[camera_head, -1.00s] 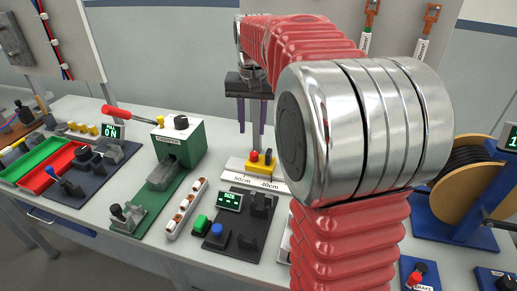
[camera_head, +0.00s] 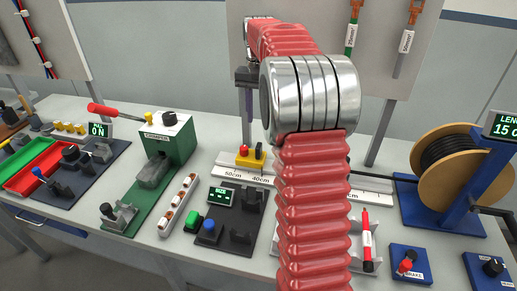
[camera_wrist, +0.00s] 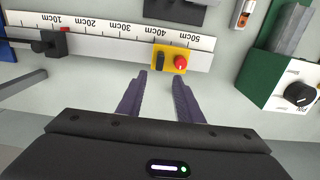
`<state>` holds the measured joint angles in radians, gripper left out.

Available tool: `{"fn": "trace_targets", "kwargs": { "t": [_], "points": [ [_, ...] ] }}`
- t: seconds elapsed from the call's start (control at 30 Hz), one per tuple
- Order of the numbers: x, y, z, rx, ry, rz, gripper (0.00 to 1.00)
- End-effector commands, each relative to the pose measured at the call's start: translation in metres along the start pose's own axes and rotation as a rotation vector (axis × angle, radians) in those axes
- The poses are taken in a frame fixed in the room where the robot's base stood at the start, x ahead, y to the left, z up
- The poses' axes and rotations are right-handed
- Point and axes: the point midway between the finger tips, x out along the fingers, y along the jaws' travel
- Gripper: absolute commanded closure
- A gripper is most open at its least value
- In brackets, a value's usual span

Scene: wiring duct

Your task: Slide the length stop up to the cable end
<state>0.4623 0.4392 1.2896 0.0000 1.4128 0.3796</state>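The length stop is a yellow block (camera_head: 250,157) with a red knob and a black knob. It sits on the white ruler (camera_head: 228,172) near the 40–50 cm marks. In the wrist view the stop (camera_wrist: 171,59) lies just beyond my gripper's fingertips. My gripper (camera_wrist: 160,77) is open and empty, with its two purple fingers apart and pointing toward the ruler. In the head view my red arm hides most of the gripper and the ruler's middle; one purple finger shows behind the stop.
A dark clamp (camera_wrist: 50,43) stands at the ruler's low-number end. A cable spool (camera_head: 450,155) on a blue stand is at right, beside a length display (camera_head: 503,127). A green crimper (camera_head: 168,140) stands left of the ruler. Tools crowd the bench front.

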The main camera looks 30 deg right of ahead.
Motion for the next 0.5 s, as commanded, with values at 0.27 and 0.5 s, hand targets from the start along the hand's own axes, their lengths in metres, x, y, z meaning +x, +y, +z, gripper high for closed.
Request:
{"fn": "trace_targets", "kwargs": {
  "t": [0.27,0.5],
  "points": [
    [0.019,0.000,0.000,0.000,-0.002,0.001,0.67],
    [0.055,0.000,0.001,0.000,-0.003,0.001,0.67]
  ]
}}
